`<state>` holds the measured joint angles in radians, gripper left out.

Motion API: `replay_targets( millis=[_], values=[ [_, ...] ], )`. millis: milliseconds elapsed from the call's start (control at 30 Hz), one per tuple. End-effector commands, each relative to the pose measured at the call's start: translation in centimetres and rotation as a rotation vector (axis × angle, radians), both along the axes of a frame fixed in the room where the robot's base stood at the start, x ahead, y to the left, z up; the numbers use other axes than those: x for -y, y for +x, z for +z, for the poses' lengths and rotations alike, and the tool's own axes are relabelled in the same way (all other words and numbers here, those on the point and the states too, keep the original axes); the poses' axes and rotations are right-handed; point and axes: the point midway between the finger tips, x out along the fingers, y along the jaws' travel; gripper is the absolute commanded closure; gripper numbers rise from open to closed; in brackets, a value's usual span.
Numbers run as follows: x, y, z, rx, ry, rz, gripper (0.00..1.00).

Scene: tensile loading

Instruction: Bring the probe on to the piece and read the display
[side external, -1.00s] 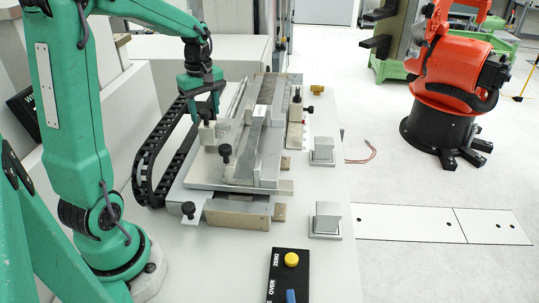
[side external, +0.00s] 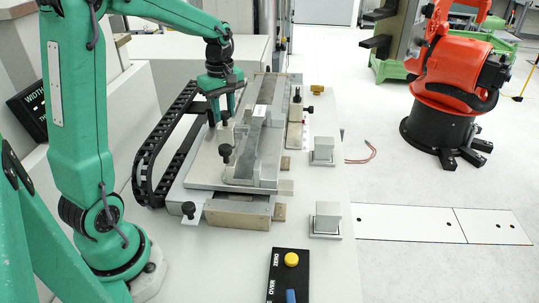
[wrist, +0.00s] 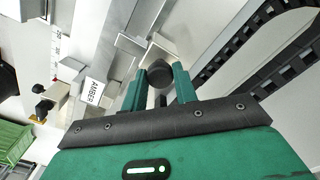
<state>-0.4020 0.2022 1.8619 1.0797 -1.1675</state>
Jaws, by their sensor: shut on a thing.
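My gripper (side external: 225,112) is shut on a dark round knob (wrist: 163,72), which shows between its fingers in the wrist view. The piece, a long grey bar (side external: 253,140), lies in the metal fixture just to the right of my gripper. Whether the probe touches the bar cannot be told. The black display (side external: 33,108) stands at the left, partly behind my arm; only part of its lettering shows and no reading is legible.
A black panel (side external: 276,280) with a yellow ZERO button and a blue switch lies at the front. A black cable chain (side external: 148,165) loops left of the fixture. Two metal blocks (side external: 323,150) (side external: 327,220) stand at the right.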

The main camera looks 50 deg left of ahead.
Motion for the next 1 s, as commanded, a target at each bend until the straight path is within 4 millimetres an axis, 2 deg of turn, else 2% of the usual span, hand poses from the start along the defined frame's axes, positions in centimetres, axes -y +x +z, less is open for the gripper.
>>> replay_targets(
  millis=[133,467,500,600,1000],
  values=[
    [1.17,1.24,0.09,0.003,0.001,-0.001,0.90],
    [1.37,1.49,0.15,0.006,0.003,0.000,0.90],
    [1.37,1.50,0.15,0.007,0.003,0.000,0.66],
    [1.36,1.47,0.14,0.006,0.002,0.000,0.50],
    [1.30,1.41,0.43,0.004,0.002,0.001,0.50]
  ],
)
